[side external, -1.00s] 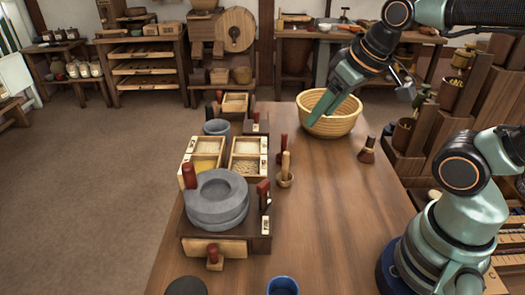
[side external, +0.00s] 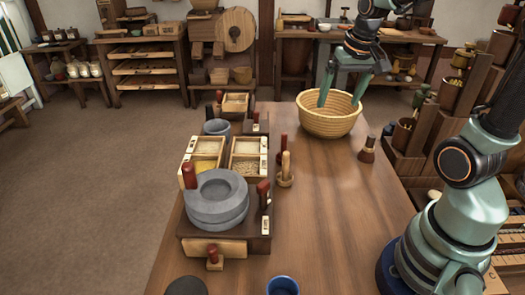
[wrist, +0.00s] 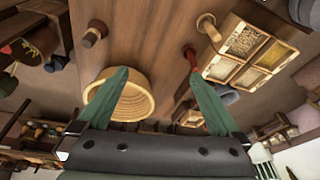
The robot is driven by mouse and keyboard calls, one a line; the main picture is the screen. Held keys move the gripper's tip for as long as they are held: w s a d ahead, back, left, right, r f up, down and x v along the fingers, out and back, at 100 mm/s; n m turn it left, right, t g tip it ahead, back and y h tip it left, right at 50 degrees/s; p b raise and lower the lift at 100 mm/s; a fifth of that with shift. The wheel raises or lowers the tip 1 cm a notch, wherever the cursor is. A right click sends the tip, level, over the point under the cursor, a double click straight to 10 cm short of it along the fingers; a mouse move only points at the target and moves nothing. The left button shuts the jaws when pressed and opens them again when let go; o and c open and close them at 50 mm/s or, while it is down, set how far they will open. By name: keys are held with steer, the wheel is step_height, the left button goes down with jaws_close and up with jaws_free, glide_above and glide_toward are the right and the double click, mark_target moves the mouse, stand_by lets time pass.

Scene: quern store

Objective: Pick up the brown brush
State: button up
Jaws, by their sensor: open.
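The brown brush (side external: 367,150) stands upright on the wooden table, right of the middle, with a dark handle and a flared reddish-brown lower part. In the wrist view what looks like the brush (wrist: 93,35) is at the upper left, outside the span of the fingers. My gripper (side external: 340,103) is open and empty, its green fingers pointing down over the woven basket, farther back than the brush and apart from it. In the wrist view my gripper (wrist: 158,72) shows its two fingers spread, the left one crossing in front of the basket.
The round woven basket (side external: 330,125) stands just behind the brush. A wooden pestle in a small cup (side external: 286,172) is to the left. Grey millstones (side external: 216,198) and grain trays (side external: 247,148) line the left edge. A blue cup (side external: 283,286) is in front.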

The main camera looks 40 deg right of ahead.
steer(key=s+d+f+m+g, duration=0.15)
steer(key=d+f+m, duration=0.3)
steer(key=d, duration=0.65)
steer(key=m+g+y, duration=0.1)
steer(key=m, duration=0.1)
glide_above(371, 135)
step_height(371, 135, down, 5)
steer(key=shift+w+f, duration=0.1)
steer(key=shift+d+f, duration=0.15)
steer(key=shift+f, duration=0.15)
step_height(371, 135, down, 6)
steer(key=shift+f, duration=0.15)
steer(key=f, duration=0.4)
steer(key=shift+s+a, duration=0.3)
steer(key=shift+s, duration=0.1)
steer(key=shift+f, duration=0.6)
steer(key=c, duration=1.4)
steer(key=shift+r, duration=0.15)
